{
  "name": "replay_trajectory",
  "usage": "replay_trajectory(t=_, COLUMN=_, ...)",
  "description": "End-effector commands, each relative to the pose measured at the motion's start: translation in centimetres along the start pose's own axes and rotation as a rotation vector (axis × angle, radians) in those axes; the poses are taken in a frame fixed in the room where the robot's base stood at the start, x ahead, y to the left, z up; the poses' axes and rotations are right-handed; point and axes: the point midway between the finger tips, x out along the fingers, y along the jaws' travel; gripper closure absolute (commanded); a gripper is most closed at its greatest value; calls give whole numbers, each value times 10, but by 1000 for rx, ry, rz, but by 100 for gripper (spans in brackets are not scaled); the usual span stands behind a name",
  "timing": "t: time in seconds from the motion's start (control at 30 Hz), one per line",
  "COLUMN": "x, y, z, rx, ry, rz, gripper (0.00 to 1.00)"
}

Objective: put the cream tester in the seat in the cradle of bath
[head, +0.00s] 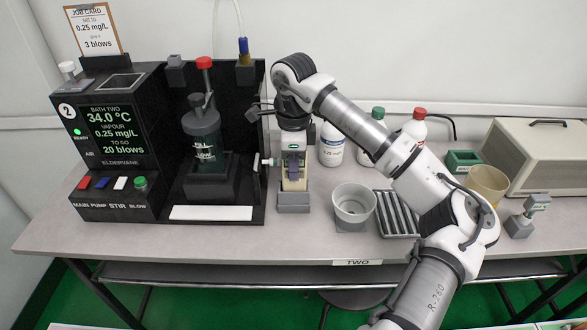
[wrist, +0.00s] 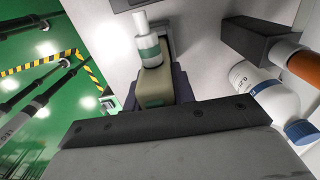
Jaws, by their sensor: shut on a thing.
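The cream tester (head: 294,174) stands upright below my gripper (head: 293,126), beside the right side of the black bath unit (head: 130,150). My gripper is shut on its upper part. In the wrist view the cream body (wrist: 155,88) lies between the dark fingers, with a white, green-banded piece (wrist: 150,48) beyond it. The grey cradle (head: 293,203) is directly under the tester, whose lower end meets or overlaps it in the head view. I cannot tell whether it is fully in the seat. A small white nozzle (head: 265,162) points from the bath toward the tester.
White bottles (head: 331,145) stand close behind on the right. A white bowl (head: 354,204) and a ribbed rack (head: 397,213) are to the right. The bench front (head: 150,240) is clear.

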Motion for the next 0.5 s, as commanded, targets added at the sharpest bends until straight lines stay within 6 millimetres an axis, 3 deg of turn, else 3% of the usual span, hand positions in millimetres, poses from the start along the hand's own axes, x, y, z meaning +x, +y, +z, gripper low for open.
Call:
replay_trajectory(t=0.13, x=20, y=0, z=1, rx=-1, ry=-3, rz=1, gripper=100)
replay_trajectory(t=0.5, x=26, y=0, z=0, rx=0, ry=-1, rz=-1, gripper=100)
